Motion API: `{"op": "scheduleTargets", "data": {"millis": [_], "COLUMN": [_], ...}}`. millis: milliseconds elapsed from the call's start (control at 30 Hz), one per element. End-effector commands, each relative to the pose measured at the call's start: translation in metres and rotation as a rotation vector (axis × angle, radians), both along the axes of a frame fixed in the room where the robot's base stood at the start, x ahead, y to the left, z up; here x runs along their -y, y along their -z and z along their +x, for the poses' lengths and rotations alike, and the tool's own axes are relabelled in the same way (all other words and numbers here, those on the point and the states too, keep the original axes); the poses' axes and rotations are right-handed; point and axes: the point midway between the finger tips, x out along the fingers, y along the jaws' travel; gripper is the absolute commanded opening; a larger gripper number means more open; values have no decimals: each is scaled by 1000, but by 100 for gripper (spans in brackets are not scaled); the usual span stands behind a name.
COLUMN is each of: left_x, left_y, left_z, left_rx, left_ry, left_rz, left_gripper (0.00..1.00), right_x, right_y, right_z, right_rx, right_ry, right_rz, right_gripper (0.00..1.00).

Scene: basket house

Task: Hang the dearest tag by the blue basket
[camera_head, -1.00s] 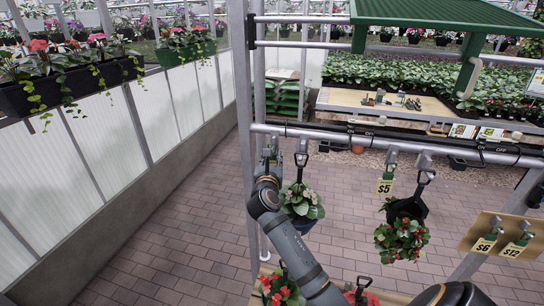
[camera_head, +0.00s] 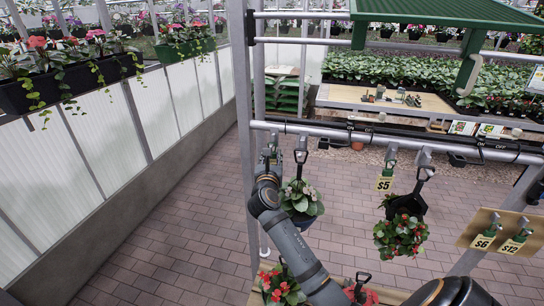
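The blue basket (camera_head: 304,220) holds a leafy plant with pale flowers and hangs from a hook on the rail. The $12 tag (camera_head: 512,248) and the $6 tag (camera_head: 482,242) sit side by side on a wooden board at the right. The $5 tag (camera_head: 385,184) hangs by a green clip from the rail, left of a dark basket (camera_head: 407,207) with red flowers. My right gripper (camera_head: 270,152) is up by the rail, just left of the blue basket's hook. Its fingers are small and blend with the metal behind, so I cannot tell whether they hold anything. My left gripper is out of view.
The grey rail (camera_head: 340,134) runs across above the baskets, joined to an upright post (camera_head: 242,120) at the left. Red-flowered plants (camera_head: 277,287) stand low in front. A potting bench (camera_head: 345,97) is behind. The brick floor (camera_head: 170,240) at left is clear.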

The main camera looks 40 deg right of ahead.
Motion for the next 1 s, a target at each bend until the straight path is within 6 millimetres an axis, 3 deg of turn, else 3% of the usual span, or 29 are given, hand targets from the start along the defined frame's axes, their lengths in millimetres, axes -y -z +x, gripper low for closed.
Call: {"op": "scheduleTargets", "data": {"millis": [33,200,533,800,1000], "left_x": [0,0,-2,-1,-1], "left_y": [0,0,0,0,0], "left_z": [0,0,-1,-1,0], "left_rx": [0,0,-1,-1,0], "left_ry": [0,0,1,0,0], "left_rz": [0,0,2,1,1], "left_gripper": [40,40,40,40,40], "right_x": [0,0,-3,-34,-47], "right_y": [0,0,0,1,1], "right_z": [0,0,-3,-41,-57], "right_rx": [1,1,1,-1,0], "right_ry": [0,0,-1,0,0], "right_rz": [-1,-1,1,6,1], "right_gripper": [34,55,55,55,55]}}
